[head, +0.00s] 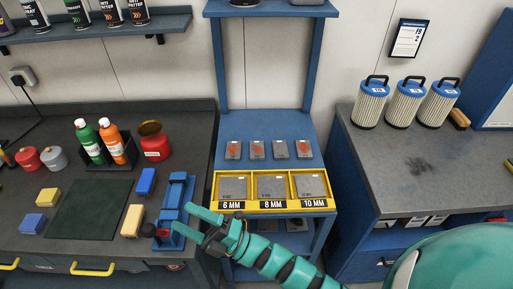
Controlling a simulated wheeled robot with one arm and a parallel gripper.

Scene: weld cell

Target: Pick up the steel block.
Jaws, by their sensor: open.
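My gripper (182,217) reaches in from the lower right, with its two teal fingers spread apart and nothing visible between them. The fingertips are over or beside the blue vise-like fixture (178,192) at the right edge of the left bench; I cannot tell the height between them. I cannot single out the steel block for certain. Grey metal plates sit in the yellow tray: one over the 6 MM label (233,187), one over 8 MM (272,187), one over 10 MM (310,186). The fixture's near end is partly hidden by the gripper.
Yellow blocks (132,220), blue blocks (146,181) and a dark green mat (85,210) lie on the left bench. Bottles (90,140) and a red can (155,146) stand behind. Several small orange-marked grey pieces (257,150) lie behind the tray. Filters (371,102) stand on the right bench.

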